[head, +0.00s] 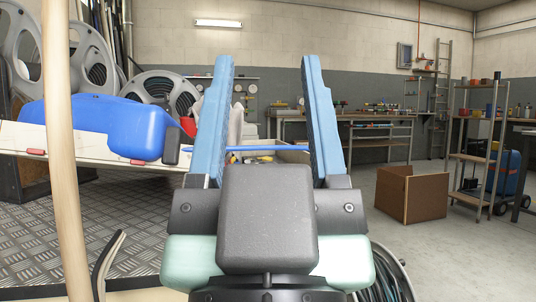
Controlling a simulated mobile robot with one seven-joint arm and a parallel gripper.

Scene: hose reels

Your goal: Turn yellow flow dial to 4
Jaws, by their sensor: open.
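My gripper (268,68) is in the middle of the head view, with its two blue fingers wide apart and nothing seen gripped between them. No yellow flow dial can be clearly made out. A small yellow patch (264,159) shows low between the fingers, well behind them, but it is too small to identify. A thin blue bar (268,148) crosses the gap between the fingers; I cannot tell whether it touches them. My gripper's dark body hides what lies straight below.
A large blue casing (110,125) sits on a white board (75,143) at left. Grey hose reels (165,92) stand behind it. A pale upright pole (62,150) is close at far left. A cardboard box (411,195) and shelf rack (478,150) stand at right, with open floor (440,260) before them.

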